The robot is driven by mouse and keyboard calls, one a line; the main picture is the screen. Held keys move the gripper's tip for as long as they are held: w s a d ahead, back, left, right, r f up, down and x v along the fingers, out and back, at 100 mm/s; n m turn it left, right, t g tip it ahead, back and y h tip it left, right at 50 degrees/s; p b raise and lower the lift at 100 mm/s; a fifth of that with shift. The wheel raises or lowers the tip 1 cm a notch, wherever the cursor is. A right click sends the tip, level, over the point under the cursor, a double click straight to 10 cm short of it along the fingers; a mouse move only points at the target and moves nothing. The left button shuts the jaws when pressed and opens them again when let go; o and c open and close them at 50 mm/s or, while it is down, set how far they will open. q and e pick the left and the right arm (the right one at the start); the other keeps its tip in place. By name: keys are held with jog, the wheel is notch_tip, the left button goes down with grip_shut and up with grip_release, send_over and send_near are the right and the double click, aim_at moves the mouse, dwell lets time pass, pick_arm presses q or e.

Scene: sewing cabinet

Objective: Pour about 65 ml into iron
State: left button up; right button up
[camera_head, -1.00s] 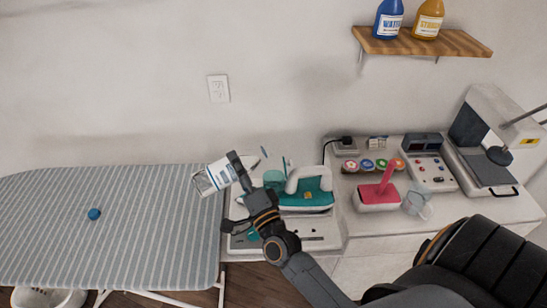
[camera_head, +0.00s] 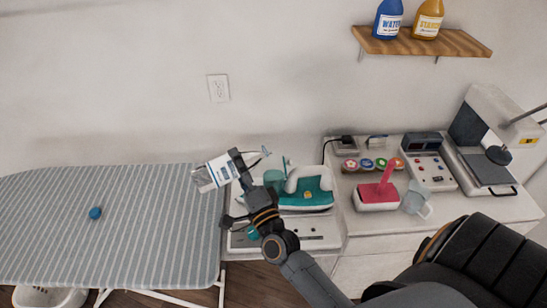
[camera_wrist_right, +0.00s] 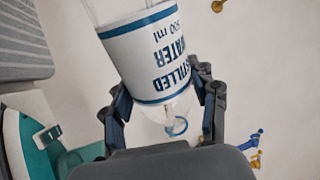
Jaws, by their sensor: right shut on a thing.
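A clear bottle with a white and blue "DISTILLED WATER 500 ml" label (camera_head: 212,174) is in my right gripper (camera_head: 240,180). In the right wrist view the fingers (camera_wrist_right: 160,108) are on both sides of the bottle (camera_wrist_right: 148,52), near its narrower end. The bottle is tilted over, its base out to the left above the ironing board's right end. The teal and white iron (camera_head: 308,196) rests on the white cabinet just right of the gripper; part of it shows at the left of the right wrist view (camera_wrist_right: 35,140). No stream is discernible. My left gripper is out of view.
A striped ironing board (camera_head: 130,245) with a round blue object (camera_head: 95,213) is at left. Right of the iron are a pink-topped box (camera_head: 376,196), a clear jug (camera_head: 416,202), several round lids and a machine (camera_head: 485,140). Bottles stand on a wall shelf (camera_head: 450,42).

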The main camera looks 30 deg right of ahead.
aim_at(237, 177)
jog(key=shift+r, duration=0.2)
jog(key=shift+a+m, duration=0.4)
jog(key=shift+a, duration=0.05)
dwell(0.4)
jog(key=shift+r+m, duration=0.25)
jog(key=shift+m, duration=0.05)
dwell(1.5)
jog(key=f+n+b, duration=0.1)
jog(key=f+n+y+b, duration=0.1)
jog(key=f+n, duration=0.1)
jog(key=shift+a+f+n, duration=0.2)
jog(key=shift+n, duration=0.1)
jog(key=shift+f+n+y, duration=0.1)
jog(key=shift+n+y, duration=0.3)
jog(key=shift+n, duration=0.7)
jog(key=shift+d+f+n, duration=0.3)
jog(key=shift+f+n, duration=0.35)
jog(key=shift+n, duration=0.35)
jog(key=shift+y, duration=0.4)
